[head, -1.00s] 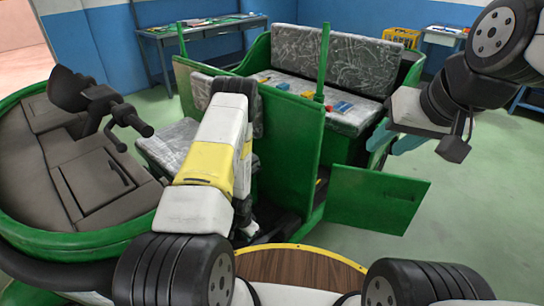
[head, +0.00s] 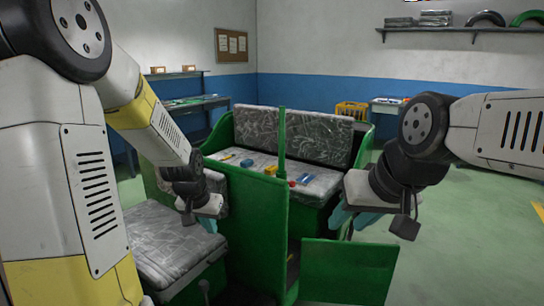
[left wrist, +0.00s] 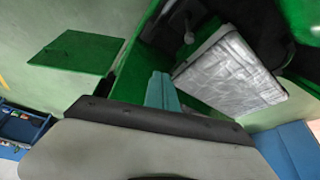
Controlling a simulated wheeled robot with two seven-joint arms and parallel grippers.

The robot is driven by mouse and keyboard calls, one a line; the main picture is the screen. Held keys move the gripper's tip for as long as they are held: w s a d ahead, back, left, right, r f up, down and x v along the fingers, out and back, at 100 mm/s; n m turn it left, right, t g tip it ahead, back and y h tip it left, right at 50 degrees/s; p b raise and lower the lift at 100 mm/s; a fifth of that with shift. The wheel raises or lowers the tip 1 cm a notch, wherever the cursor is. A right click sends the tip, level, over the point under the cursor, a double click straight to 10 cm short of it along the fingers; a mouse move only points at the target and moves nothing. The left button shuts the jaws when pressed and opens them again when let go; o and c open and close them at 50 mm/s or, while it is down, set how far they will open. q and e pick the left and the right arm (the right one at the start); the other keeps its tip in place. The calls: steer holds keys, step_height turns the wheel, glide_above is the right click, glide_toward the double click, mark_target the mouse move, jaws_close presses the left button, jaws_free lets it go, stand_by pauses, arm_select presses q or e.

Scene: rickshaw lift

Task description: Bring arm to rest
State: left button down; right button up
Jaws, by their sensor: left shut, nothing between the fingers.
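My left arm comes in from the left of the head view and bends down to my left gripper (head: 190,214), which is beside the green rickshaw's middle panel (head: 255,225). Its teal fingers are together and empty; they also show in the left wrist view (left wrist: 163,92). My right arm comes in from the right, with my right gripper (head: 350,216) above the low green door (head: 345,272). Its teal fingers look spread, partly hidden by the gripper body, and I see nothing between them.
The grey front seat (head: 165,240) is below my left gripper. The rear bench (head: 310,182) carries several small coloured items. A green post (head: 282,145) stands between my grippers. A yellow crate (head: 351,110) and a side table (head: 388,104) are behind. Green floor is clear at right.

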arm_select(q)
steer(key=s+d+r+n+t+h, duration=0.1)
steer(key=s+d+r, duration=0.2)
steer(key=s+r, duration=1.3)
steer(key=s, duration=0.3)
steer(key=shift+s+n+t, duration=0.3)
steer(key=shift+s, duration=0.1)
